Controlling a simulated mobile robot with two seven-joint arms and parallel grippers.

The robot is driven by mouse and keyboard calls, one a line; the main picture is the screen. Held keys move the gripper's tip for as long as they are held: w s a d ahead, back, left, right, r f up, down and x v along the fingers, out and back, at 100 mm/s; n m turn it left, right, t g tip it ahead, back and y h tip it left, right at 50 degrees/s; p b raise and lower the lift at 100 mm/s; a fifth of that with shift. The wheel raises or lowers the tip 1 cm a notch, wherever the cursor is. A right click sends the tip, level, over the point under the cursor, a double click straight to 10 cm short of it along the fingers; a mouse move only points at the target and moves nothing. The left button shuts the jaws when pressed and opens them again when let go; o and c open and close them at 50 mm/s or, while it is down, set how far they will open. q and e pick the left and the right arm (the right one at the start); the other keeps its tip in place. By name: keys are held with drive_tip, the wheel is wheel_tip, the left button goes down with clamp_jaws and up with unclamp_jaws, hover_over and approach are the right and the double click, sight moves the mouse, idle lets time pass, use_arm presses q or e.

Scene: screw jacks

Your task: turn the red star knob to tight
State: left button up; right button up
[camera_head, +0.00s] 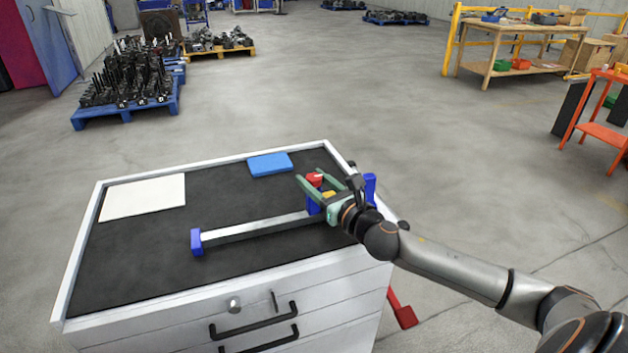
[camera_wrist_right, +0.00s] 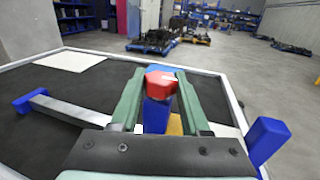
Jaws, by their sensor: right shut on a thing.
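The red star knob (camera_head: 315,179) sits on top of a blue post (camera_head: 312,206) near the right end of a grey bar (camera_head: 255,228) on the cabinet top. My right gripper (camera_head: 316,182) reaches in from the right and is shut on the knob. In the right wrist view the knob (camera_wrist_right: 160,84) lies between the two green fingers (camera_wrist_right: 160,90), with a pale mark on its top. A bit of yellow shows beside the post (camera_wrist_right: 156,113). My left gripper is not in view.
The bar has a blue end block (camera_head: 196,241) at left, and a blue upright (camera_head: 370,188) stands at right by my wrist. A blue box (camera_head: 270,164) and a white sheet (camera_head: 143,196) lie on the dark top, inside a raised pale rim (camera_head: 215,165).

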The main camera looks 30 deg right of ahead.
clamp_jaws()
